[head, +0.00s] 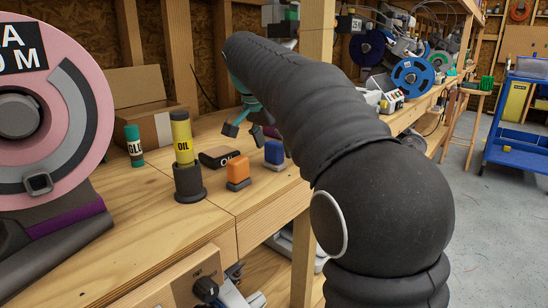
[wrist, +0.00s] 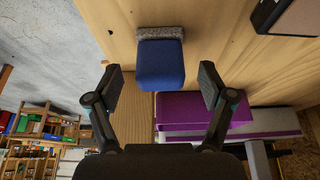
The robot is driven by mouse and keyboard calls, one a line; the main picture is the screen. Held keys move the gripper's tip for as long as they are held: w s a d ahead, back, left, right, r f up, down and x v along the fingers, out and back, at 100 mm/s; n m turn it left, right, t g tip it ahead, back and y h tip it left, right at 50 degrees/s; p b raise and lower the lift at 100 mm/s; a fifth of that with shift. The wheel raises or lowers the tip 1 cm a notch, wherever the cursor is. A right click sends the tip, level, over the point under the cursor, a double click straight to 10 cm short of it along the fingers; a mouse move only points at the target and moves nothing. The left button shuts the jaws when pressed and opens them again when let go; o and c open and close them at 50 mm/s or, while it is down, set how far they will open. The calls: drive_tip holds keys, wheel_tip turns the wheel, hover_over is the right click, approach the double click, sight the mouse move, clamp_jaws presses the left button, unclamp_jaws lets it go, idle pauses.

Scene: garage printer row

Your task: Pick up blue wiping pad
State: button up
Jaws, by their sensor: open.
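The blue wiping pad (head: 274,153) sits on the wooden bench, right of an orange pad (head: 238,168). In the wrist view the blue pad (wrist: 161,66) shows a blue body with a fuzzy grey strip along its far end. My gripper (head: 245,130) is above the bench, behind and left of the blue pad in the head view. In the wrist view my gripper (wrist: 160,74) is open, with one finger on each side of the pad's outline and visible gaps. Nothing is held. My arm hides part of the bench to the right.
A yellow oil bottle (head: 182,140) stands in a dark holder (head: 188,183). A black item (head: 219,158) lies behind the orange pad. A green-capped glue container (head: 134,146) and cardboard box (head: 150,110) stand left. A large pink spool (head: 85,80) fills the left.

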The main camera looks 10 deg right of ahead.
drive_tip(key=shift+x, duration=1.45)
drive_tip(key=shift+c, duration=0.2)
drive_tip(key=c, duration=1.3)
drive_tip(key=shift+r, duration=0.1)
wheel_tip(320, 180, up, 10)
drive_tip(key=shift+f+p, duration=0.1)
drive_tip(key=shift+p, duration=0.35)
